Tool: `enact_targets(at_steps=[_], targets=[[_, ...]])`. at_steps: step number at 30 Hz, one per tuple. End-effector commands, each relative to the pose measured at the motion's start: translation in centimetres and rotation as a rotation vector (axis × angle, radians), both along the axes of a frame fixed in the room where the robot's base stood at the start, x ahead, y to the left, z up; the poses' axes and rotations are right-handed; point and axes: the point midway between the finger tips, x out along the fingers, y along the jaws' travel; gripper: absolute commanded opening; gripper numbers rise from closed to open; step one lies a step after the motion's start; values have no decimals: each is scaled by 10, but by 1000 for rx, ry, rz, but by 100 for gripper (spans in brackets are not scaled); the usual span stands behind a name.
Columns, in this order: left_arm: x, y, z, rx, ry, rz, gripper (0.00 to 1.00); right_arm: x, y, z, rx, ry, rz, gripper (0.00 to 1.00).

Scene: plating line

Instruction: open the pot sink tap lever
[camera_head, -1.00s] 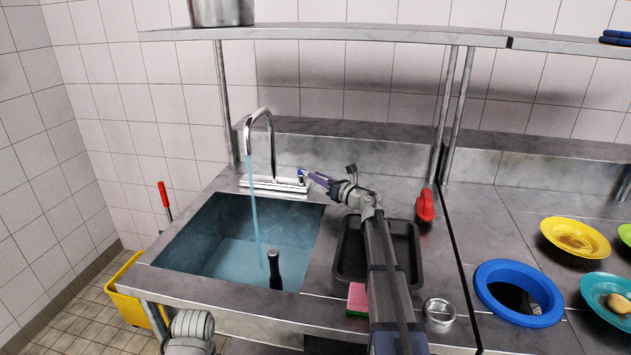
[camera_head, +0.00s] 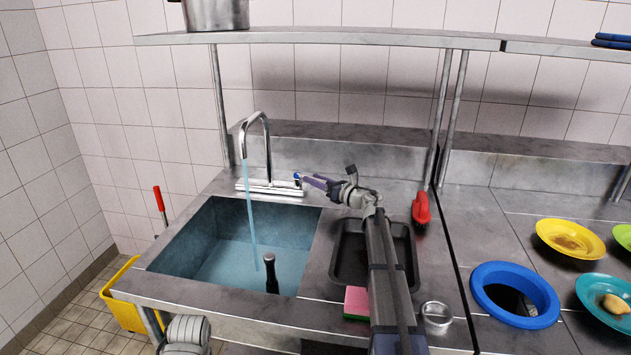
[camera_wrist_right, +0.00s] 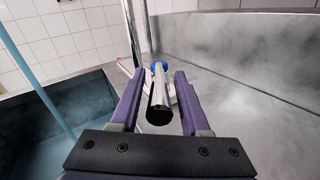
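The chrome tap (camera_head: 262,150) stands behind the sink (camera_head: 180,262), and a blue stream of water (camera_head: 251,215) runs from its spout into the basin. My right gripper (camera_head: 305,180) is at the right end of the tap base, beside the lever, which is small and partly hidden in the head view. In the right wrist view the lever (camera_wrist_right: 160,102), a chrome bar with a dark end and a blue part behind it, lies between the two purple fingers of my right gripper (camera_wrist_right: 158,85). The fingers are open, with gaps showing on both sides. My left gripper is not in view.
A black handle (camera_head: 271,275) stands in the sink. Right of the sink are a dark tray (camera_head: 345,262), a pink-green sponge (camera_head: 356,302), a red brush (camera_head: 421,208) and a blue ring (camera_head: 482,291). A shelf (camera_head: 330,38) on posts hangs above.

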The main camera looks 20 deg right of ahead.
Motion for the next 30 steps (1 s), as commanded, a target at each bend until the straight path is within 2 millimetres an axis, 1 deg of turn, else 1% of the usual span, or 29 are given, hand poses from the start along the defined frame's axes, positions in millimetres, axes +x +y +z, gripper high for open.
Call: enact_targets(at_steps=[9, 14, 17, 25, 27, 30], targets=[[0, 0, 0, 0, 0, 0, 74, -1, 0, 0, 0, 1, 1, 53], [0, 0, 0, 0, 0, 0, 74, -8, -3, 0, 0, 0, 0, 53], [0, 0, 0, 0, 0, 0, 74, -19, -7, 0, 0, 1, 1, 53], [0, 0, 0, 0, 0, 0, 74, -59, -26, 0, 0, 0, -2, 53], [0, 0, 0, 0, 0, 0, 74, -66, -29, 0, 0, 0, 0, 53], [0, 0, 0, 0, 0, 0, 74, -72, -32, 0, 0, 0, 0, 53]])
